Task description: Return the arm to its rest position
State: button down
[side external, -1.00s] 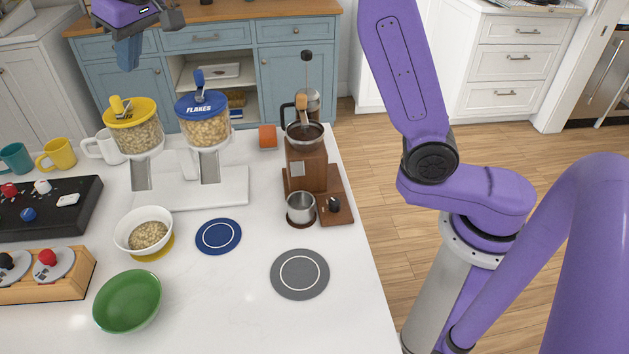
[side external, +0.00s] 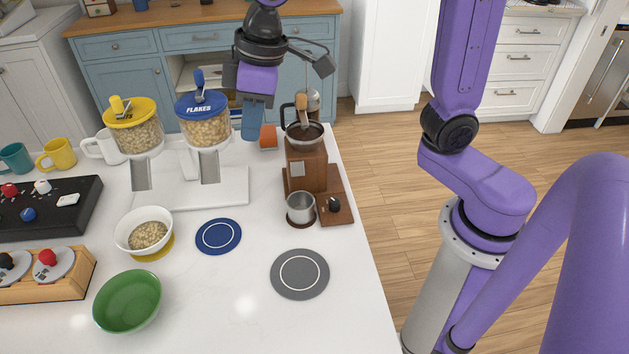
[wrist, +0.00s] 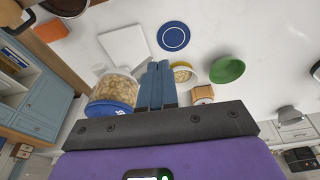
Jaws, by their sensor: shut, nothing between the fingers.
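My gripper (side external: 250,122) is up in the air between the blue-lidded flakes dispenser (side external: 204,122) and the wooden coffee grinder (side external: 306,165) in the side external view. Its blue fingers point down and are together with nothing between them. The shut fingers also show in the wrist view (wrist: 157,84), over the white counter (wrist: 225,35). The flakes dispenser stands close to the left of the fingers there. I cannot tell the exact gap between them.
A yellow-lidded dispenser (side external: 133,128), a white bowl of cereal (side external: 143,231), a green bowl (side external: 128,300) and mugs (side external: 58,153) stand on the counter. A blue mat (side external: 218,236) and a grey mat (side external: 300,274) lie bare. Open floor lies right of the counter.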

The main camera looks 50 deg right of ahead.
jog(key=s+d+f+n+g, duration=0.1)
jog(key=s+d+f+n, duration=0.1)
jog(key=s+d+f, duration=0.2)
jog(key=s+d+f+n+h, duration=0.1)
jog(key=s+d+f, duration=0.3)
jog(key=s+d, duration=0.5)
jog(key=s+n, duration=0.1)
jog(key=s, duration=0.5)
jog(key=shift+s+d+f+g, duration=0.15)
jog(key=shift+d+f+g, duration=0.05)
jog(key=shift+d+g, duration=0.2)
